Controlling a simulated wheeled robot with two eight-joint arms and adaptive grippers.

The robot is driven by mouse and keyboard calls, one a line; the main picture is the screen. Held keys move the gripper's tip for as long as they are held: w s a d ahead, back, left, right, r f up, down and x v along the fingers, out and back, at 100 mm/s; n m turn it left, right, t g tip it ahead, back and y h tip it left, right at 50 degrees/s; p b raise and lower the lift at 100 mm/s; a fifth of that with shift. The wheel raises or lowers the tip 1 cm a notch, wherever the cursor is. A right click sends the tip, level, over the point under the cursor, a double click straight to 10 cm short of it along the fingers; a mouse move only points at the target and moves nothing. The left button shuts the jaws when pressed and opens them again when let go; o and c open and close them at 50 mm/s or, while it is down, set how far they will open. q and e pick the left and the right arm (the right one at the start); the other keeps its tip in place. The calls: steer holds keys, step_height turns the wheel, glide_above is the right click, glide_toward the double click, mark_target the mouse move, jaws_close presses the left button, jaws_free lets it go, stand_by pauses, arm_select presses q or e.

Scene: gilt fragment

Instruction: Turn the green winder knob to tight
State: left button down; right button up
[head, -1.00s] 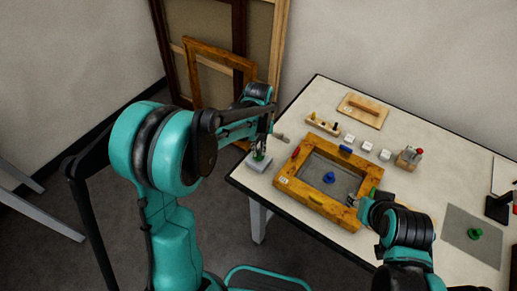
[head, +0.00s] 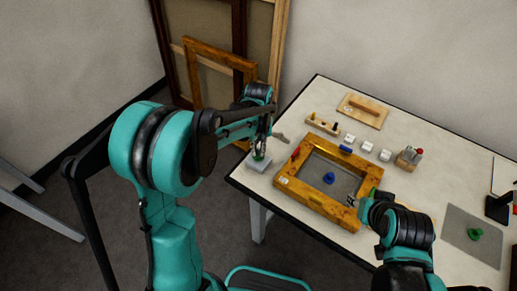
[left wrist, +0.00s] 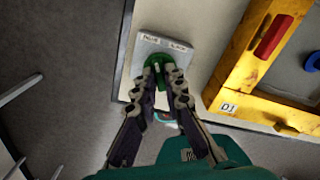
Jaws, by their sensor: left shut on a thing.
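The green winder knob (left wrist: 150,75) sits on a small pale block (left wrist: 148,45) with two printed labels along its far edge. The right label looks like "SLACK"; the left one is too blurred to read surely. In the head view the block (head: 255,165) is at the table's left corner. My left gripper (left wrist: 166,78) is shut on the knob from above, and its fingers hide part of it. It also shows in the head view (head: 260,152). My right gripper (head: 352,201) is by the right side of the wooden frame; its opening is too small to tell.
The yellow wooden frame (head: 297,196) with a red piece (head: 295,153) and a blue knob (head: 329,178) lies right of the block. Another green knob (head: 475,234) is on a grey mat (head: 458,218). White cubes and a tool rack stand behind.

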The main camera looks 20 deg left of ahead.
mark_target(258, 152)
arm_select(q)
steer(key=c, duration=1.6)
jaws_free()
step_height(258, 152, up, 12)
steer(key=s+a+f+n+t+b, duration=0.1)
steer(key=s+n+t, duration=0.2)
steer(key=s+n, duration=0.5)
steer(key=s+a+f+n+t+b, duration=0.1)
steer(key=s+n+t, duration=0.3)
steer(key=n, duration=2.2)
steer(key=s+a+f, duration=0.1)
steer(key=s, duration=0.4)
steer(key=shift+s, duration=0.15)
